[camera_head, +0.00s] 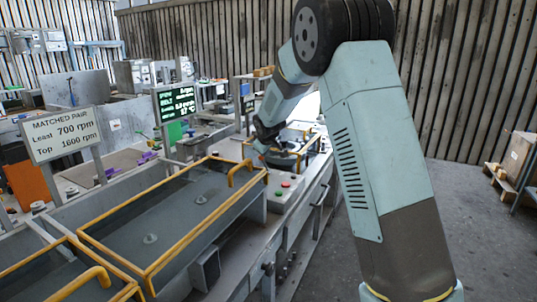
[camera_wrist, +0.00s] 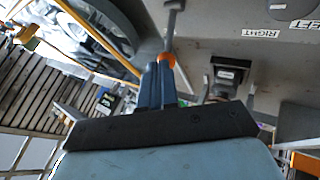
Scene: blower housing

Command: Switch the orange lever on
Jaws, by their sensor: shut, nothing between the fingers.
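In the wrist view, an orange hub (camera_wrist: 167,60) with a grey stalk (camera_wrist: 172,22) looks like the orange lever. The stalk runs up toward the top edge of the picture, along a grey panel. My gripper (camera_wrist: 158,70) is shut and empty, with its blue-grey fingertips right at the hub and overlapping it. I cannot tell whether they touch. In the head view, my gripper (camera_head: 262,143) is small and far off, beside the yellow-railed station at the far end of the bench; the lever cannot be made out there.
The grey panel carries a "RIGHT" label (camera_wrist: 261,32) and a partly cut-off "LEFT" label (camera_wrist: 305,22). A dark box-shaped fitting (camera_wrist: 229,72) sits right of the fingers. A yellow rail (camera_wrist: 92,33) and a round housing (camera_wrist: 105,22) lie left. The head view shows yellow-railed bays (camera_head: 140,272) and a green-text display (camera_head: 177,103).

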